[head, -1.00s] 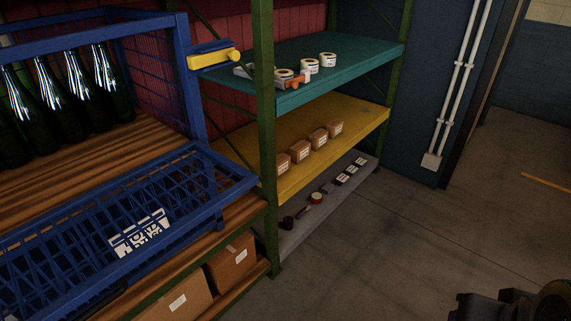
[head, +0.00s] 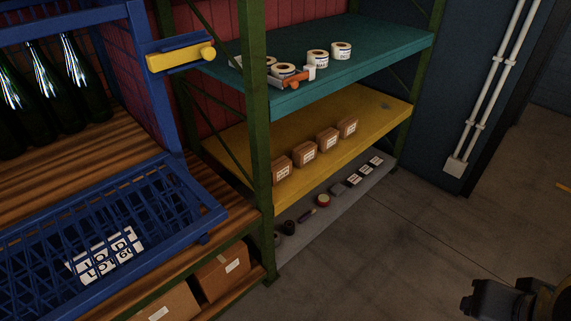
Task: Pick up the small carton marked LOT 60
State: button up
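Several small brown cartons with white labels stand in a row on the yellow middle shelf (head: 232,152) of the rack in the head view. The nearest carton (head: 281,173) is at the left, by the green post. Others stand farther along: one carton (head: 304,154), another carton (head: 327,139) and the far carton (head: 348,127). Their label print is too small to read, so I cannot tell which is LOT 60. My gripper (head: 492,300) shows as a dark shape at the lower right, over the floor and well apart from the cartons. Its finger opening cannot be made out.
The green upper shelf (head: 375,58) holds white label rolls and an orange-handled tool. A blue crate (head: 190,190) with a lettered white card and green bottles (head: 75,75) are left. The floor (head: 420,240) before the rack is clear.

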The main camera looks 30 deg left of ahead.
aim_at(281, 168)
jog(key=i, duration=0.9)
jog(key=u, duration=2.65)
